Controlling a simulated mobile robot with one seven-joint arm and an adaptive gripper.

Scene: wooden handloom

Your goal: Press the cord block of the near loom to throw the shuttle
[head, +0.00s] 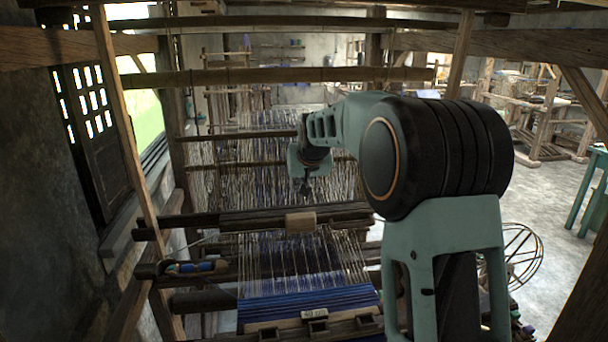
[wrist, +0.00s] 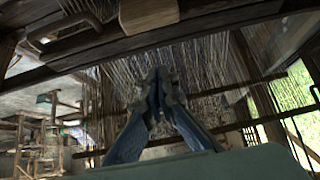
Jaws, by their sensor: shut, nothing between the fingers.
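The near loom carries a dark wooden beam (head: 250,219) across its warp threads. A pale wooden block (head: 300,222), which looks like the cord block, sits at the middle of this beam. It also shows at the top of the wrist view (wrist: 150,12). My gripper (head: 305,190) is shut and empty, above and slightly beyond the block, apart from it. In the wrist view my gripper's fingertips (wrist: 160,76) meet, with the block beyond them. A small wooden piece with blue on it (head: 190,267), perhaps the shuttle, lies at the loom's left.
Blue woven cloth (head: 305,303) lies at the front of the loom. Bamboo bars (head: 270,76) and timber posts (head: 465,45) frame the space around my arm. A wire wheel (head: 522,255) stands at right. Open floor (head: 550,195) lies further right.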

